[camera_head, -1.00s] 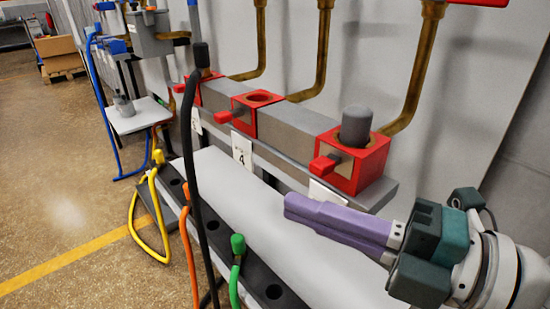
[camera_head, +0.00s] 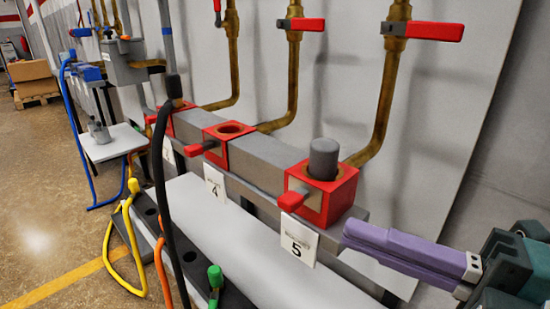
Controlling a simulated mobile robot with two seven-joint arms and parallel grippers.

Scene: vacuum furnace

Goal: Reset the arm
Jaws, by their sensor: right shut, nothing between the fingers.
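My right gripper (camera_head: 352,232) comes in from the lower right. Its purple fingers are closed together with nothing between them, and they point left over the grey-white shelf. The fingertips are just right of the number 5 label (camera_head: 298,240) and below the red block (camera_head: 333,196) with the grey plug in it; they look close in the picture, but I cannot tell whether they touch anything. My left gripper is not in view.
The red socket (camera_head: 214,152) near label 4 is empty. A black hose (camera_head: 159,185) stands in the farther red socket. Brass pipes with red-handled valves (camera_head: 422,30) rise along the wall. Yellow, orange and green hoses are at lower left. Open floor (camera_head: 45,215) lies left.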

